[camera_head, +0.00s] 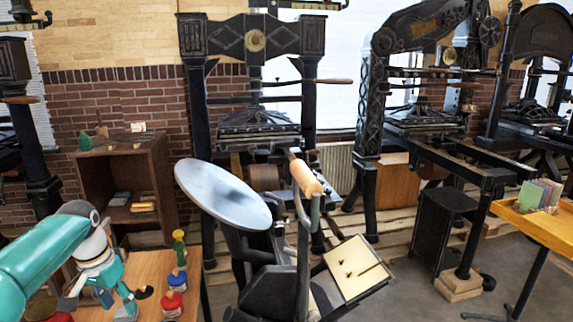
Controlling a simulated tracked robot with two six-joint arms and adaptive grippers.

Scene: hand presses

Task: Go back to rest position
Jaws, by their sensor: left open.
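My left gripper (100,298) is at the lower left, on a teal arm that comes in from the left edge. Its fingers point down over a small wooden table (150,268) and stand apart. I see nothing held between them. Beside it on the table, to the right, are a yellow-and-green bottle (180,247), a blue-and-red container (177,280) and a red container with a yellow top (171,303). My right gripper is not in view.
A hand press with a round grey disc (223,194) and a wooden-handled lever (306,178) stands right of the table. A wooden shelf (163,180) is behind it. Large black presses (253,40) line the brick wall. A yellow table (545,228) is at the right. Floor shows at lower right.

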